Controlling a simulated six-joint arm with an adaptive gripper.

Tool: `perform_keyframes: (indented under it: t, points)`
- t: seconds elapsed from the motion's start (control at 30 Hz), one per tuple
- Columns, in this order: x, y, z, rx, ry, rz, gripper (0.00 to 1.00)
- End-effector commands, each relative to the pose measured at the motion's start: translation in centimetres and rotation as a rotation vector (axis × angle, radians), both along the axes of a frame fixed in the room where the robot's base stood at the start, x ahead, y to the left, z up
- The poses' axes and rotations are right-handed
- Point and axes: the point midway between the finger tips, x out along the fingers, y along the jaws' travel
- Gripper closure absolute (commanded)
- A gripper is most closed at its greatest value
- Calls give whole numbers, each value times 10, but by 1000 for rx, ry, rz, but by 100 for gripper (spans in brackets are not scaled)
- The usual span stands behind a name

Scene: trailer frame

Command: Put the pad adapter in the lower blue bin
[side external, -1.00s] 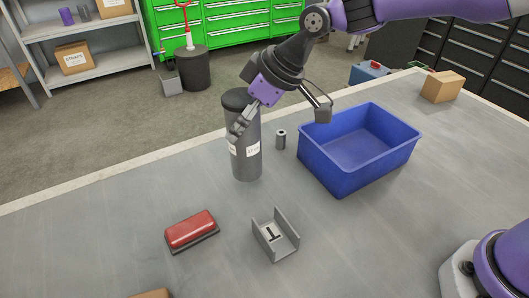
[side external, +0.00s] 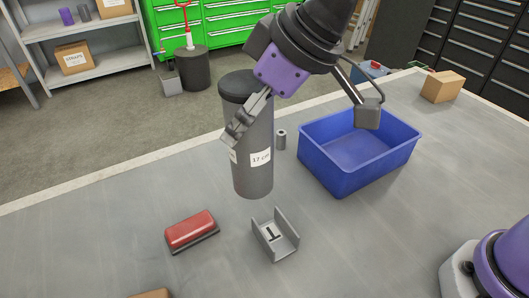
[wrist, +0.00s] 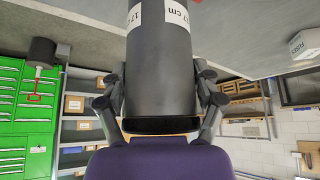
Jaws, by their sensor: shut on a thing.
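A tall dark grey cylinder (side external: 254,180) with a black top and a white "cm" label looks like the pad adapter. My gripper (side external: 240,125) is shut on its upper part. In the wrist view the cylinder (wrist: 160,70) fills the space between the two fingers, one on each side. It is roughly upright and appears lifted off the table. The blue bin (side external: 345,182) stands on the table to the right of the cylinder. It looks empty. Only one blue bin is in view.
A grey U-shaped bracket (side external: 287,247) and a red-topped block (side external: 191,230) lie in front. A cardboard box (side external: 442,86) is at the back right. The table right of the bracket is clear.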

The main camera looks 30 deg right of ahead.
Motion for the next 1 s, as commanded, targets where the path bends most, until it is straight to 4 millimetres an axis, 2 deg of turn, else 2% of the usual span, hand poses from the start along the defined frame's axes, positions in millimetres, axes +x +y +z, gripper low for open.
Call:
perform_keyframes:
  t: [0.2,0.4,0.5,0.67,1.0]
  points:
    - [3,-67,8,3,-10,-301,84]
    - [-6,-132,8,6,-17,-592,84]
    - [-11,-153,8,8,-21,-686,84]
    - [-13,-173,5,9,-24,-762,84]
    - [10,-226,-29,5,-22,-776,84]
